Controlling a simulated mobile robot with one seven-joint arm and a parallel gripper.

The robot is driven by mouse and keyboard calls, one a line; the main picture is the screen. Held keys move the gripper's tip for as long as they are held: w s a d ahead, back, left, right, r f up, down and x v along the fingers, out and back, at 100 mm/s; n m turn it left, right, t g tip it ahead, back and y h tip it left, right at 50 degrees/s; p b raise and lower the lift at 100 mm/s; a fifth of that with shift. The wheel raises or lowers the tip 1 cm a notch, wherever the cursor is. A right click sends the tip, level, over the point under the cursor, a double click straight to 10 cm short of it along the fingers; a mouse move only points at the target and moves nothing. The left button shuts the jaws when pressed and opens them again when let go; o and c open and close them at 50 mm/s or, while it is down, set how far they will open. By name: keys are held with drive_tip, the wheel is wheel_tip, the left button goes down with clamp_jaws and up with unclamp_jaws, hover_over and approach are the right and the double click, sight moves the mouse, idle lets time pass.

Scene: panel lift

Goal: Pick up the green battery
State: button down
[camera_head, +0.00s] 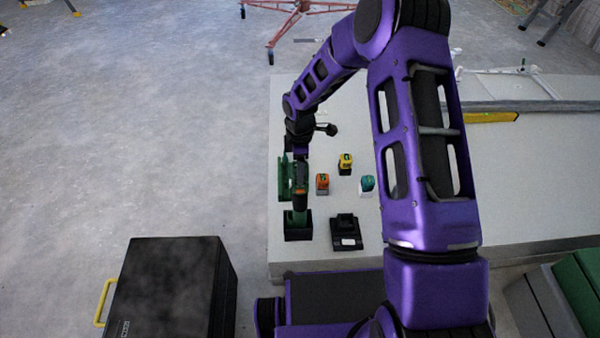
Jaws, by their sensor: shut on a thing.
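A teal-green battery (367,183) with a pale lower part stands on the grey work surface (400,250), right of an orange battery (322,182) and a yellow battery (345,160). My gripper (301,160) is at the left edge of the surface, to the left of the batteries and apart from the teal-green one. It is shut on what looks like a green and black power drill (299,218). The fingertips are small and partly hidden, so the exact hold is unclear.
A black charger (345,231) lies near the front, right of the drill. A yellow level (490,117) lies at the back right. A black case (165,285) with a yellow handle stands front left. My arm hides part of the surface.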

wheel_tip(320, 180, up, 10)
drive_tip(key=shift+p, duration=0.9)
